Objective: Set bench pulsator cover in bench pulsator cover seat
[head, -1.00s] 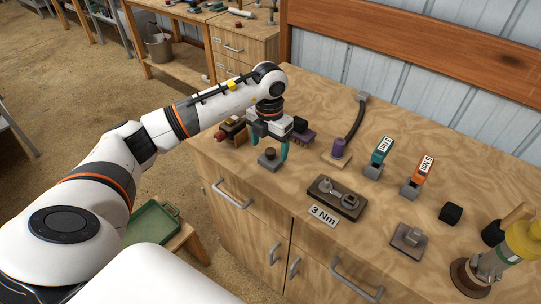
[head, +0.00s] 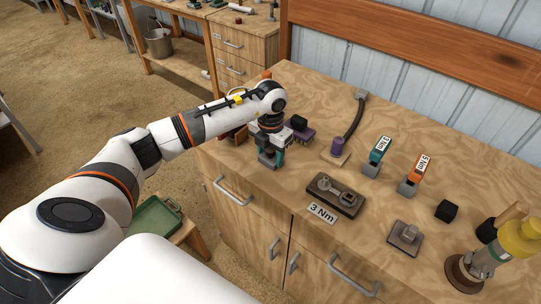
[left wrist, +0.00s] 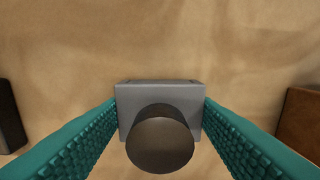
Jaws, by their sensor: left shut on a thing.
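A grey block with a dark round knob, which I take to be the bench pulsator cover (head: 268,161), is at the left of the bench top. My left gripper (head: 271,158) points down and is shut on it. In the left wrist view the cover (left wrist: 160,138) sits between the two teal fingers, which press on its sides, with the knob facing the camera. A dark plate with a grey metal fitting (head: 335,195), labelled 3 Nm, lies in the middle of the bench. I cannot tell for sure which thing is the seat. My right gripper is not in view.
Purple (head: 300,134) and dark parts stand close around the left gripper. A purple cylinder with a black hose (head: 338,146), a teal tool (head: 379,151), an orange tool (head: 416,171), a black cube (head: 448,211) and a grey block (head: 405,236) stand to the right.

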